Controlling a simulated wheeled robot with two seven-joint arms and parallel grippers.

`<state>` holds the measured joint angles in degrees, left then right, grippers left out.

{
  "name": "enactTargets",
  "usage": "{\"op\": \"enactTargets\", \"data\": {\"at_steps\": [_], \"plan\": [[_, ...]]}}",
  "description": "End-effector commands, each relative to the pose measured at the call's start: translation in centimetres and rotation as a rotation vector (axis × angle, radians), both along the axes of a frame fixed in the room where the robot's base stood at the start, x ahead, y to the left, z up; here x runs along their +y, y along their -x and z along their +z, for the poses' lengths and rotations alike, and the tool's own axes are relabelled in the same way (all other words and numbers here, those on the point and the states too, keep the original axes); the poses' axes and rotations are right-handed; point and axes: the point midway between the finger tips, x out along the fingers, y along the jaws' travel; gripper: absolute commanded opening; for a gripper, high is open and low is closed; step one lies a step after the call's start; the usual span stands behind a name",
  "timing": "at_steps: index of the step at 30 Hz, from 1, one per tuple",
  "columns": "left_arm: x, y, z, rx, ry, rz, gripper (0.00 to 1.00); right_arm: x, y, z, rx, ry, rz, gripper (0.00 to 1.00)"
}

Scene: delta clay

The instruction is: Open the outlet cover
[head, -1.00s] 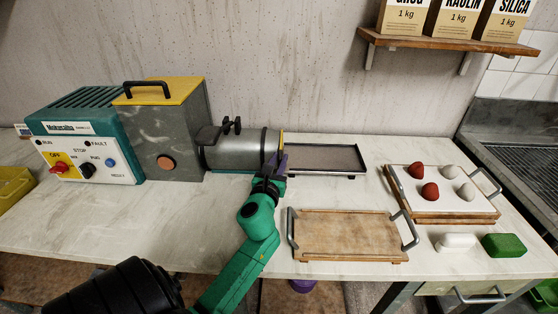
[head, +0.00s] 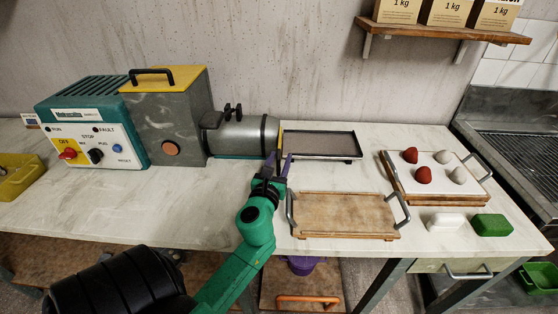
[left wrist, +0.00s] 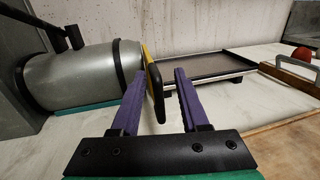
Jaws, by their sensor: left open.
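The outlet cover (head: 279,140) is a thin yellow plate at the right end of the grey barrel (head: 240,136), seen nearly edge-on. In the left wrist view the cover (left wrist: 147,64) has a black tab (left wrist: 157,92) on its near side. My left gripper (head: 284,158) is open in front of the barrel's end. In the left wrist view its purple fingers (left wrist: 157,80) stand on either side of the black tab, with space visible beside it. Whether either finger touches the tab I cannot tell. The cover's outer face is mostly hidden. My right gripper is not in view.
A dark tray (head: 318,143) lies right of the cover. A wooden board (head: 345,213) with metal handles lies in front of it. A white-topped board (head: 432,186) holds red and pale lumps. A control box (head: 90,128) and grey hopper (head: 165,120) stand left.

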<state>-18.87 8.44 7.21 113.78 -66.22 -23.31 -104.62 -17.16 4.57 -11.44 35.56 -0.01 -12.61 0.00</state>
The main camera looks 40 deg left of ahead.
Motion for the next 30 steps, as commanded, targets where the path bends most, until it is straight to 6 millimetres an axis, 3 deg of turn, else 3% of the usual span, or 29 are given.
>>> {"op": "enactTargets", "data": {"at_steps": [7, 18, 21, 30], "plan": [[-0.9, 2.0, -0.3, 0.003, 0.001, 0.0, 0.45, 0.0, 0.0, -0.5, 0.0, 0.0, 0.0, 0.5], [-5.3, 10.8, -0.7, 0.004, 0.001, 0.0, 0.45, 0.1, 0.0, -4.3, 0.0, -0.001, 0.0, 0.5], [-5.9, 12.1, -0.3, 0.004, -0.001, 0.001, 0.45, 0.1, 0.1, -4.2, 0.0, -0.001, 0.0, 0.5], [-6.5, 13.0, 0.0, -0.001, 0.0, -0.002, 0.45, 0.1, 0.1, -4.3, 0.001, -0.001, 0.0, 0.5]]}}
